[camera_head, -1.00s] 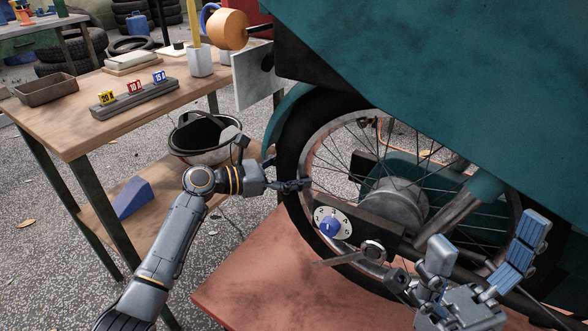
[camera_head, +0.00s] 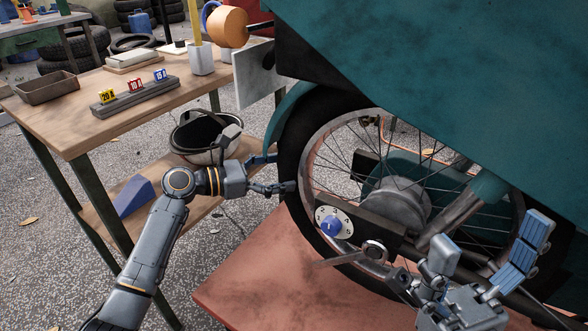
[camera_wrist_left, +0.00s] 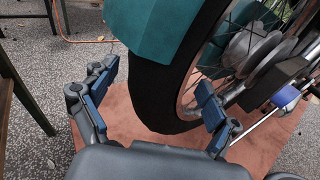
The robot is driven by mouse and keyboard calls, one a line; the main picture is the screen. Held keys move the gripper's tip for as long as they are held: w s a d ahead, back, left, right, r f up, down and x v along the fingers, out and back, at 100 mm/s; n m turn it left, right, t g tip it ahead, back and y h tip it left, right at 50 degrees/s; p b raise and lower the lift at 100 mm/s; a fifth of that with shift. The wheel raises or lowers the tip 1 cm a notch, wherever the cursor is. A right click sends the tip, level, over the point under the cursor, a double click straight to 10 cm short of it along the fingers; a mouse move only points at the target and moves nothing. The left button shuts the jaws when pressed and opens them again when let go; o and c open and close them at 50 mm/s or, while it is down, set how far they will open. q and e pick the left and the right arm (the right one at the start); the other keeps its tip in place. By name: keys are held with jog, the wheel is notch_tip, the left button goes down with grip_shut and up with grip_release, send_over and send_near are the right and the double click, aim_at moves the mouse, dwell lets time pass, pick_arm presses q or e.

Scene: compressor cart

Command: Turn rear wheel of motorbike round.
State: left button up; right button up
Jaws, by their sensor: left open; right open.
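The motorbike's rear wheel (camera_head: 290,215) has a black tyre, a rusty rim and thin spokes around a grey hub (camera_head: 394,204). It stands under a teal body panel (camera_head: 450,90). My left gripper (camera_head: 279,173) is open at the tyre's left edge. In the left wrist view, the tyre (camera_wrist_left: 165,95) lies between and ahead of the spread fingers of that gripper (camera_wrist_left: 155,88); contact cannot be told. My right gripper (camera_head: 487,252) is open and empty at the lower right, in front of the wheel's lower part.
A round dial with a blue knob (camera_head: 332,225) sits in front of the wheel. A reddish mat (camera_head: 255,275) lies below.

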pick_arm(q)
jog(key=v, duration=0.7)
jog(key=shift+a, duration=0.2)
jog(key=shift+s, duration=0.15)
